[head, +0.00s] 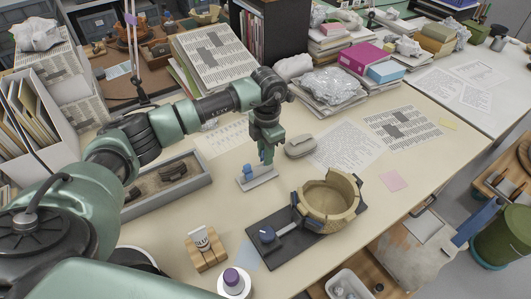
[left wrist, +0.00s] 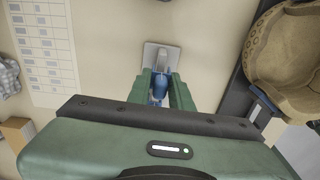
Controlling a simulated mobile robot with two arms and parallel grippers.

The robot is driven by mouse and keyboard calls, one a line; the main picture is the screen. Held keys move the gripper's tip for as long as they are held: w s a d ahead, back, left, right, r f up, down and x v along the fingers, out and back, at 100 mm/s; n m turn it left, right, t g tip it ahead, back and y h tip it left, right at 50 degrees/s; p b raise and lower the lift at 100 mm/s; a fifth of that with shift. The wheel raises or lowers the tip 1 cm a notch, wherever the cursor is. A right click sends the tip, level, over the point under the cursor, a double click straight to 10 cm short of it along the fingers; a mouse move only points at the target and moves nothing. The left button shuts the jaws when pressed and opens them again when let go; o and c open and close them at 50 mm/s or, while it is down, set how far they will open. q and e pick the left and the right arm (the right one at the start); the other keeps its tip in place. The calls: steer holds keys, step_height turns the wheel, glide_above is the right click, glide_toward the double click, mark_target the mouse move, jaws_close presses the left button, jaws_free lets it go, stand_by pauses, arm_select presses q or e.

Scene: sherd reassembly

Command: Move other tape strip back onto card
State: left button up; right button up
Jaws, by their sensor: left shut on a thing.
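My left gripper (head: 268,158) points down just above a small light-grey plate (head: 262,182) on the table. In the left wrist view its fingers (left wrist: 162,92) are shut on a small blue piece (left wrist: 160,82), with the grey plate (left wrist: 163,54) just beyond. A blue piece (head: 247,170) also shows at the plate's left in the head view. I cannot tell whether this blue is a tape strip, or whether the held piece touches the plate. The tan, broken-rimmed vessel (head: 329,203) sits on a dark base at right. My right gripper is not in view.
A grey tray (head: 200,186) with dark sherds lies left of the plate. A grey rounded object (head: 300,146) is close on the right. A wooden block (head: 207,257) and a purple-capped jar (head: 233,282) stand in front. Printed sheets (head: 345,146) lie behind right.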

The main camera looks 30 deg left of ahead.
arm_select(q)
steer(key=shift+f+b, duration=0.4)
steer(key=shift+f, duration=0.05)
stand_by(0.3)
steer(key=shift+f+b, duration=0.8)
steer(key=shift+f, duration=0.15)
stand_by(1.1)
stand_by(0.5)
steer(key=o, duration=0.9)
steer(key=shift+r, duration=0.1)
step_height(320, 180, up, 8)
steer(key=shift+w+f+b, duration=0.1)
steer(key=shift+f+b, duration=0.1)
steer(key=shift+b, duration=0.2)
